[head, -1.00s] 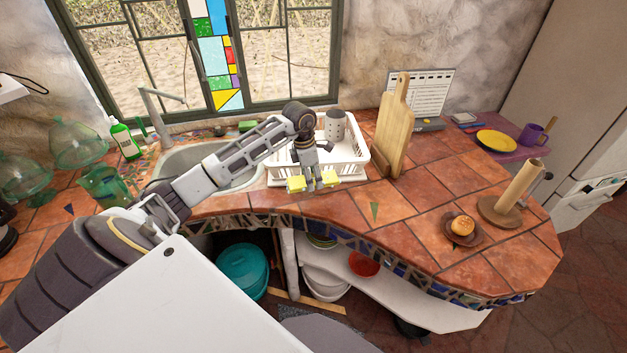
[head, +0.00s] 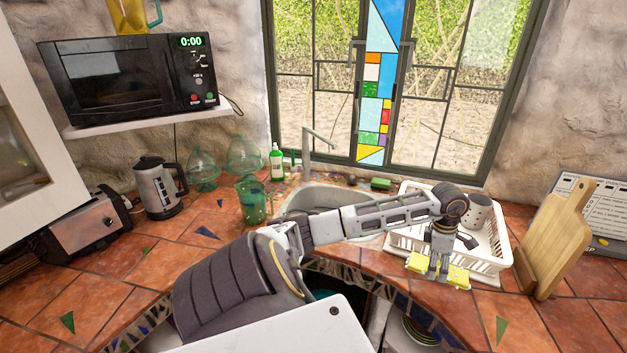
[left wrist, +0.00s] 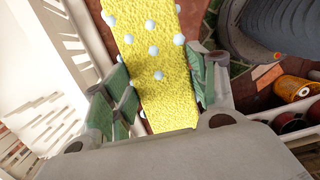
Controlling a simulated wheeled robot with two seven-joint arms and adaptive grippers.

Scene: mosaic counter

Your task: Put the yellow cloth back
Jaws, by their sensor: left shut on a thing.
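The yellow cloth (head: 458,275) is held in my left gripper (head: 438,272), which is shut on it. It sticks out on both sides of the fingers, just in front of the white dish rack (head: 488,267). Whether it touches the counter I cannot tell. In the left wrist view the cloth (left wrist: 160,90), yellow with white dots, passes between the green-padded fingers of the left gripper (left wrist: 163,84). My right gripper is in neither current view.
The sink (head: 318,200) with its faucet (head: 318,140) lies left of the rack, behind my arm. A grey cup (head: 477,210) stands in the rack. A wooden board (head: 558,240) stands upright to the right. A green jug (head: 252,203) and kettle (head: 157,190) stand left.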

